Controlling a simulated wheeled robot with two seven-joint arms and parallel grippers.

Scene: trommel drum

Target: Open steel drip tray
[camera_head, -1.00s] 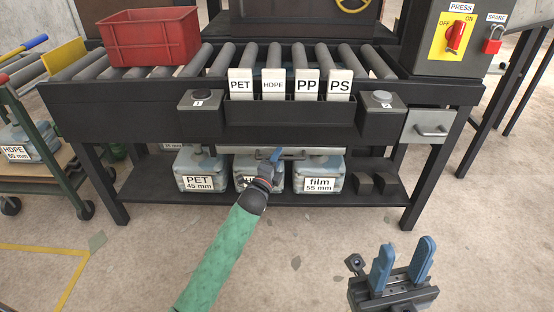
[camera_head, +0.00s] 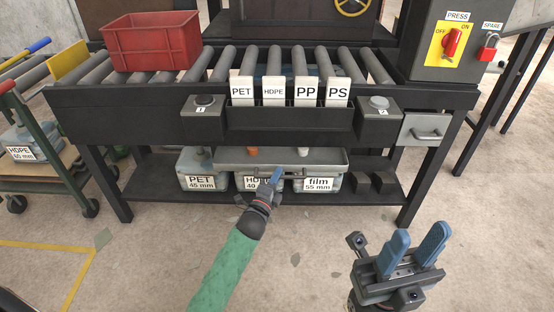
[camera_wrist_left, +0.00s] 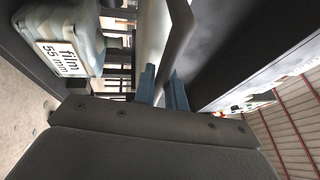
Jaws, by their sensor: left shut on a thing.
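The steel drip tray (camera_head: 235,160) sticks out from under the roller table, above the labelled containers. Its inside shows, with a brown thing and a white thing at its back. My left gripper (camera_head: 276,177) is at the bar handle on the tray's front. In the left wrist view the left gripper's blue fingers (camera_wrist_left: 163,88) are shut on the grey handle bar (camera_wrist_left: 176,45). My right gripper (camera_head: 412,252) is open and empty, in front of the table at the lower right, away from the tray.
Containers labelled PET (camera_head: 197,170), HDPE and film (camera_head: 319,184) stand on the lower shelf (camera_head: 150,180) below the tray. A small grey drawer (camera_head: 425,128) is at the right. A red crate (camera_head: 150,42) sits on the rollers. The floor in front is clear.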

